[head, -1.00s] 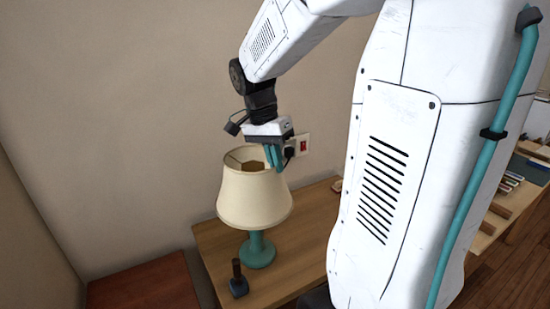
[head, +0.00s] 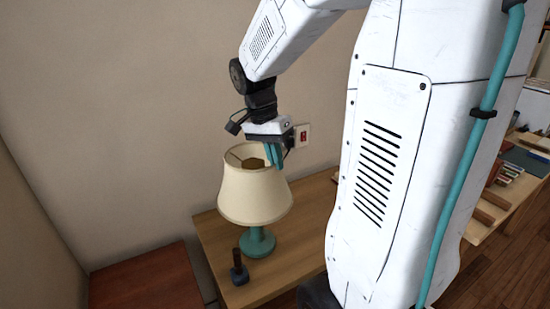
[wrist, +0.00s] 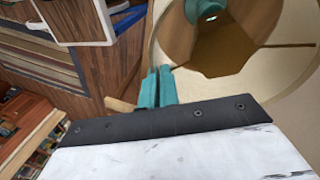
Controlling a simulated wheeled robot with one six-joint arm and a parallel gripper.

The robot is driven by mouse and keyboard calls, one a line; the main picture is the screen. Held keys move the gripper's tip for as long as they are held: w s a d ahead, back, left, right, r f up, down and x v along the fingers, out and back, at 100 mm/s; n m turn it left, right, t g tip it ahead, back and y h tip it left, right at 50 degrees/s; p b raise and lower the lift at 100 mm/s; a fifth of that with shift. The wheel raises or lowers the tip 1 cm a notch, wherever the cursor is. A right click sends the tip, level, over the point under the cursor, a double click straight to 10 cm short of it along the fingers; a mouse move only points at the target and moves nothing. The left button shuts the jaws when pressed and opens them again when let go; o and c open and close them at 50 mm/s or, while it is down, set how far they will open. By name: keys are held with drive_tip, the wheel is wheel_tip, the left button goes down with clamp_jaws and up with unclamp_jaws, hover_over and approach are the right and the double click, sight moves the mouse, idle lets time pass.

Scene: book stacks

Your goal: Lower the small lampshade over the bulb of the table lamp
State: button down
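The cream lampshade (head: 254,196) is upright around the top of the teal table lamp (head: 258,243) in the head view. Its lower edge hides the upper stem, and I cannot make out the bulb. My gripper (head: 274,153) is at the right side of the shade's upper rim, fingers pointing down. In the wrist view the teal fingers (wrist: 156,88) are close together on the rim of the shade (wrist: 296,75), pinching it. Inside the shade, thin dark spokes and teal parts of the lamp show. Whether the shade rests on the lamp I cannot tell.
The lamp stands on a wooden table (head: 290,215). A small dark stamp-like object (head: 239,268) is in front of it. A wall socket plate (head: 302,135) is behind. A reddish-brown surface (head: 145,285) lies left. Books and boards are at far right.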

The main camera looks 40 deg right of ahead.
drive_tip(key=c, duration=1.6)
unclamp_jaws()
drive_tip(key=v, duration=0.8)
drive_tip(key=shift+f, duration=0.1)
drive_tip(key=s+a+f+n+t, duration=0.1)
drive_tip(key=s+a+n, duration=0.4)
drive_tip(key=s+a+f+n+t, duration=0.1)
drive_tip(key=s+a+n, duration=0.4)
drive_tip(key=s+a+f+n+t+y, duration=0.1)
drive_tip(key=s+a+n+t, duration=0.1)
drive_tip(key=s+a+n, duration=0.3)
drive_tip(key=shift+s+a+f+n, duration=0.2)
drive_tip(key=shift+a+f+n, duration=0.05)
drive_tip(key=shift+a+n, duration=0.3)
